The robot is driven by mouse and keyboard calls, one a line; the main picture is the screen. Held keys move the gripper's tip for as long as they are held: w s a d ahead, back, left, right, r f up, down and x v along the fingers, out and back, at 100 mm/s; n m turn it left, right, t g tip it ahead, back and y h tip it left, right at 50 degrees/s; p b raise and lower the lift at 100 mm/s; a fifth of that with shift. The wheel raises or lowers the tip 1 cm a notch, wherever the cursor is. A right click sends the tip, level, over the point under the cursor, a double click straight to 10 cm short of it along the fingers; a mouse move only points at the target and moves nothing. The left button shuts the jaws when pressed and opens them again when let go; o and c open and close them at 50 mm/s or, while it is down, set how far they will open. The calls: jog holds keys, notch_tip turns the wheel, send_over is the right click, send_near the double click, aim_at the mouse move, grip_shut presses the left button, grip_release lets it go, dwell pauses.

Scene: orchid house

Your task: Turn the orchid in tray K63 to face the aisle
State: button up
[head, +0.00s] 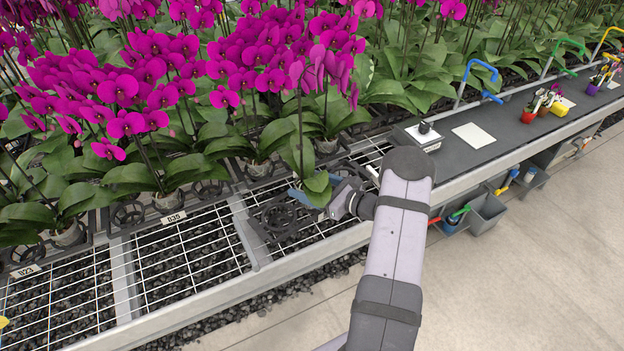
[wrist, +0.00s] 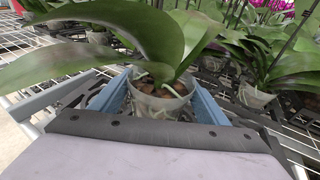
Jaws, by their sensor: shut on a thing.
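An orchid (head: 316,182) with broad green leaves and a tall stem stands at the front of the bench in the head view. In the wrist view its clear pot (wrist: 160,101), with bark and pale roots, sits between my gripper's blue jaws. My gripper (head: 322,192) is shut on this pot, one jaw on each side. A black tray with ring holders (head: 281,217) lies under and left of the pot. I cannot tell whether the pot rests in it or is slightly raised. No K63 label is readable.
Magenta orchids (head: 130,85) crowd the bench behind and to the left. A tag reading B35 (head: 173,217) is on the front of a neighbouring tray. A dark worktop (head: 500,125) with a white card (head: 474,136) lies right. The concrete aisle (head: 510,270) is clear.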

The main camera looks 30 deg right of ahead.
jog(key=s+a+r+n+g+y+p, duration=0.5)
jog(key=s+a+r+n+y+p, duration=0.1)
jog(key=s+a+r+p, duration=1.15)
jog(key=w+d+f+m+t+h+b, duration=0.2)
jog(key=w+d+f+b, duration=0.4)
jog(key=b, duration=0.1)
jog(key=w+d+f+m+t+h+b, duration=0.2)
jog(key=w+d+f+m+h+b, duration=0.1)
jog(key=w+d+f+b, duration=0.3)
jog(key=w+d+f+m+t+h+b, duration=0.1)
jog(key=w+d+f+m+h+b, duration=0.1)
jog(key=w+d+f+b, duration=0.4)
jog(key=shift+w+d+f+t+h+b, duration=0.2)
jog(key=shift+w+d+t+h+b, duration=0.15)
jog(key=shift+b, duration=0.75)
jog(key=shift+w+d+f+m+h+b, duration=0.2)
jog(key=shift+f+m+h+b, duration=0.1)
jog(key=shift+f, duration=0.25)
jog(key=shift+w+d+f+m+h+b, duration=0.2)
jog(key=shift+f+b, duration=0.1)
jog(key=shift+f, duration=0.2)
jog(key=shift+w+d+f+t+h+b, duration=0.1)
jog(key=shift+d+f+t+h+b, duration=0.05)
jog(key=shift+f, duration=0.25)
jog(key=shift+w+d+f+t+h+b, duration=0.1)
jog(key=shift+d+f+b, duration=0.05)
jog(key=shift+f, duration=0.2)
jog(key=shift+r+m+h+p, duration=0.1)
jog(key=shift+m+h+p, duration=0.65)
jog(key=shift+m+h, duration=0.15)
